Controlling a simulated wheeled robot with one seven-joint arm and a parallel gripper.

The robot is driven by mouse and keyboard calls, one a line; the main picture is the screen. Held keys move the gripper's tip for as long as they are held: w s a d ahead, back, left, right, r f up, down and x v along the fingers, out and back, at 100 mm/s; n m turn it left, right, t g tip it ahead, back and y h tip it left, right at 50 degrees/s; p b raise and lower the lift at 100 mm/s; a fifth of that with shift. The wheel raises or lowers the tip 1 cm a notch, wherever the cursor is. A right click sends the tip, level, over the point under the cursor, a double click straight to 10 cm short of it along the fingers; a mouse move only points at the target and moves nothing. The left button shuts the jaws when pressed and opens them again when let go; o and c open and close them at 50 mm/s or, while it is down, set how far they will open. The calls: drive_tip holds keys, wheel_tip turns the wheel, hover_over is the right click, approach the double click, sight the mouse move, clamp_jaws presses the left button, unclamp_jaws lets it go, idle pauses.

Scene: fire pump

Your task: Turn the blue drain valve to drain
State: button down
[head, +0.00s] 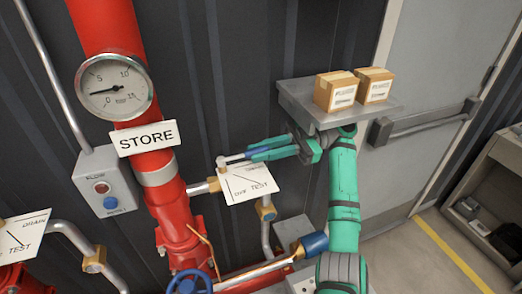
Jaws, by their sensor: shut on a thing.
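My gripper (258,152) reaches in from the right and is shut on the small lever (232,158) of a valve. The lever points right and slightly up from its pale hub (221,161). Its far end is hidden between the teal-blue fingers, so its grip colour is hard to tell. A white label plate (250,184) sits just below and behind the lever. Brass fittings (266,209) join the valve to silver pipe.
A blue handwheel (187,284) and a blue cylinder (314,243) are low down. A grey shelf (300,95) with two boxes (336,91) is above my arm. A second plate (22,232) is far left.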

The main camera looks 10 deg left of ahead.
drive_tip(key=c, duration=1.7)
unclamp_jaws()
drive_tip(key=shift+r, duration=0.1)
drive_tip(key=shift+o, duration=0.3)
drive_tip(key=shift+a, duration=0.25)
drive_tip(key=shift+w+d, duration=0.15)
drive_tip(key=shift+d, duration=0.45)
drive_tip(key=v, duration=0.6)
drive_tip(key=shift+w, duration=0.2)
